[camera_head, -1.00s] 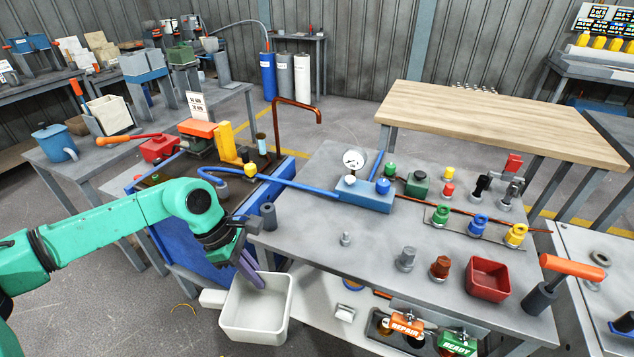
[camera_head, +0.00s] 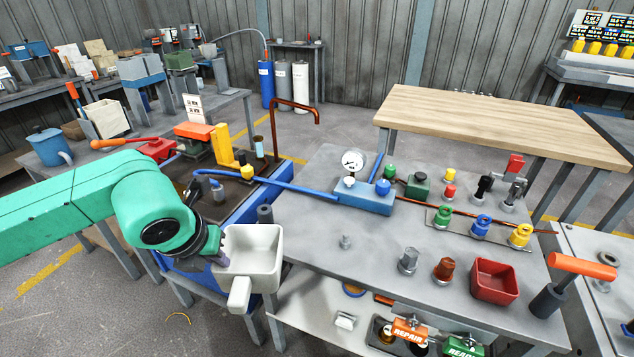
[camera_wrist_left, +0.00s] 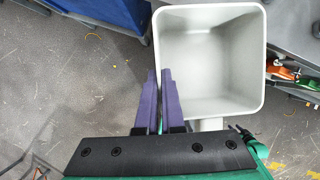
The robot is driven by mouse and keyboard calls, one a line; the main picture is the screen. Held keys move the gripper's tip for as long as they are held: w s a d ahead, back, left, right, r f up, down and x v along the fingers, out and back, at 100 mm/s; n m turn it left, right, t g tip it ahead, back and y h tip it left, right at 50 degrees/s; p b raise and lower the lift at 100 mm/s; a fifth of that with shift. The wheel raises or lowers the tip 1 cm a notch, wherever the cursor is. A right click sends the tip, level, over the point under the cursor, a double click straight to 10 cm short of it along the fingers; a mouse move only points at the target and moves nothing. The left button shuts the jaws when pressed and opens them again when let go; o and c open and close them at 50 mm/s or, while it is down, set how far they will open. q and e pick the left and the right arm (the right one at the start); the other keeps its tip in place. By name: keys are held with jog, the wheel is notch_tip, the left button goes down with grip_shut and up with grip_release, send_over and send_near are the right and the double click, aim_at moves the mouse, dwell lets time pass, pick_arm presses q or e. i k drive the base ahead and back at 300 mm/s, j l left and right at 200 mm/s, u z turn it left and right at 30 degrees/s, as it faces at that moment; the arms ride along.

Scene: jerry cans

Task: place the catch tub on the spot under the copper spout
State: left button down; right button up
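The catch tub (camera_head: 252,249) is a white square tub with a stub handle (camera_head: 240,294), which points toward me in the head view. My left gripper (camera_head: 222,245) is at the tub's left wall; its purple fingers are partly hidden there. In the left wrist view the fingers (camera_wrist_left: 160,102) are close together on either side of the wall of the tub (camera_wrist_left: 210,60), which is empty. The tub is held in the air at the near left corner of the grey table. The copper spout (camera_head: 294,102) rises behind, its tip bent down at the right. I cannot make out a marked spot under it.
The blue workbench (camera_head: 230,217) with a brown top is behind the tub. A dark upright cylinder (camera_head: 265,214) stands close behind the tub. A blue hose (camera_head: 290,187) runs to the gauge block (camera_head: 366,195). The grey table (camera_head: 310,235) has bare room right of the tub.

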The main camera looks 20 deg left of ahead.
aim_at(309, 177)
jog(key=i, duration=1)
